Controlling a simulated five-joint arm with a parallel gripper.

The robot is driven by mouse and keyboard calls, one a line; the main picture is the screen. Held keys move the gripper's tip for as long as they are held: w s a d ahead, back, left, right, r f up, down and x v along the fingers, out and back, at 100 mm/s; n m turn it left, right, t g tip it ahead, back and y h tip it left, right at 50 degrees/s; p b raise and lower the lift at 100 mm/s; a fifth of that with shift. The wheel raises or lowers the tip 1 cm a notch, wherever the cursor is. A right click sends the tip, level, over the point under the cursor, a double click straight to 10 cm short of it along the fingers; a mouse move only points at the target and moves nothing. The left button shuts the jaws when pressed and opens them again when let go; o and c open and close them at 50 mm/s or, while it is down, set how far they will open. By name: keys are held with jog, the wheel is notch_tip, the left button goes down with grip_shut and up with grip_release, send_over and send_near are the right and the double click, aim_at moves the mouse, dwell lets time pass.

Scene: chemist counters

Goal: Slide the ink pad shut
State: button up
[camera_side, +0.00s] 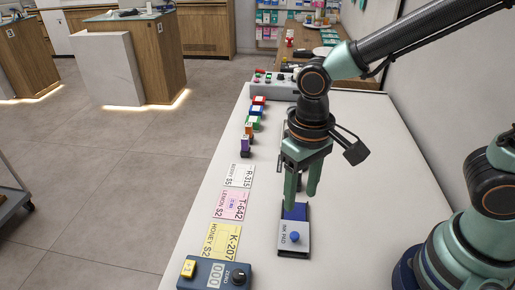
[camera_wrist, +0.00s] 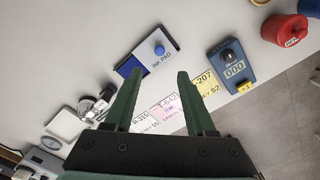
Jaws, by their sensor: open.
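The ink pad (camera_side: 294,245) lies on the white counter, with its grey lid and round blue knob toward the near end. It is partly open: a strip of dark blue pad (camera_side: 298,212) shows at the far end. In the wrist view, the ink pad (camera_wrist: 166,62) is at upper middle, with the blue strip (camera_wrist: 130,66) on its left. My gripper (camera_side: 301,200) points down over the far, blue end. Its fingers are apart and empty; they also show in the wrist view (camera_wrist: 170,79). I cannot tell whether a fingertip touches the pad.
Yellow, pink and white label cards (camera_side: 232,205) lie left of the ink pad. A blue counter device (camera_side: 215,274) with a dial sits at the near left. Several coloured stamps (camera_side: 252,125) stand farther back. The counter right of the ink pad is clear (camera_side: 350,235).

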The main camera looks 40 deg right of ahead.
aim_at(295, 234)
notch_tip(295, 234, down, 12)
jog(key=shift+r, duration=0.25)
dwell(0.3)
grip_shut()
dwell(1.4)
